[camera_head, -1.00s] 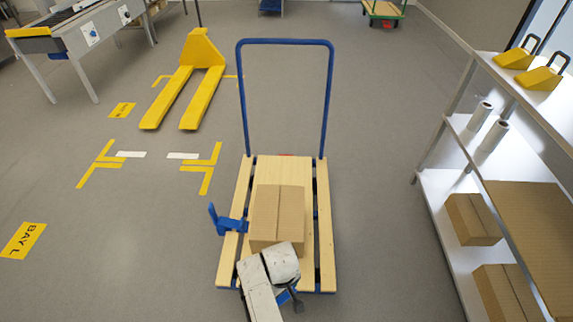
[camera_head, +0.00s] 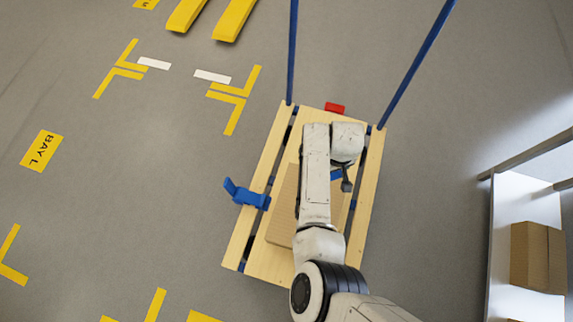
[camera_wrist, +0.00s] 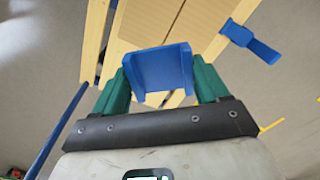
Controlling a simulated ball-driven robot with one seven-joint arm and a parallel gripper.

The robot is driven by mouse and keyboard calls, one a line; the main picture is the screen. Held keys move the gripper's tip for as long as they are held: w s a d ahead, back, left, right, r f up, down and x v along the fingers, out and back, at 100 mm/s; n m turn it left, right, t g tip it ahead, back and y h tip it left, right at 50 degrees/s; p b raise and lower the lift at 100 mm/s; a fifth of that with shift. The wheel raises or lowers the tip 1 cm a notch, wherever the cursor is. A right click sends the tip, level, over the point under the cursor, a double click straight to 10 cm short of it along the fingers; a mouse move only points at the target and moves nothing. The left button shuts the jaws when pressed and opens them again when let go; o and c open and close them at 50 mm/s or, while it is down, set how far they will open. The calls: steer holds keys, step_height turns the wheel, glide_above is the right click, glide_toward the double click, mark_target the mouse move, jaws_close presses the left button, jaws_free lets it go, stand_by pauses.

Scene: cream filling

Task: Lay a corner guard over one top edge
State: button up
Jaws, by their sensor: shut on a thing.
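A cardboard box (camera_head: 283,215) sits on the slatted wooden deck of a cart (camera_head: 262,155). My arm covers much of it in the head view. My gripper (camera_wrist: 157,75) has green fingers shut on a blue corner guard (camera_wrist: 155,68). The guard also shows as a small blue patch in the head view (camera_head: 337,175), beside my wrist at the far part of the box. In the wrist view, the box (camera_wrist: 200,22) lies beyond the guard. I cannot tell whether the guard touches it.
A blue bracket-like piece (camera_head: 245,194) sticks out from the cart's left side. The blue handle posts (camera_head: 415,65) rise at the far end, by a red piece (camera_head: 335,108). A shelf (camera_head: 515,225) with a box stands right. Floor at left is clear.

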steer(key=w+a+f+n+b, duration=0.3)
steer(key=a+f+n+b, duration=0.25)
steer(key=a+b, duration=0.2)
steer(key=n+b, duration=0.5)
steer(key=b, duration=0.1)
glide_above(283, 201)
steer(key=w+a, duration=0.1)
steer(key=a, duration=0.1)
step_height(283, 201, down, 8)
steer(key=f+b, duration=0.9)
steer(key=shift+s+d, duration=0.15)
steer(key=shift+d, duration=0.1)
steer(key=shift+d+r, duration=0.2)
steer(key=shift+d, duration=0.1)
steer(key=shift+s+d+f, duration=0.15)
steer(key=shift+d+f, duration=0.05)
steer(key=shift+f, duration=0.05)
steer(key=shift+s+d+f+p, duration=0.1)
steer(key=shift+d+f+p, duration=0.15)
steer(key=shift+p, duration=0.3)
steer(key=o, duration=1.1)
steer(key=shift+c, duration=0.2)
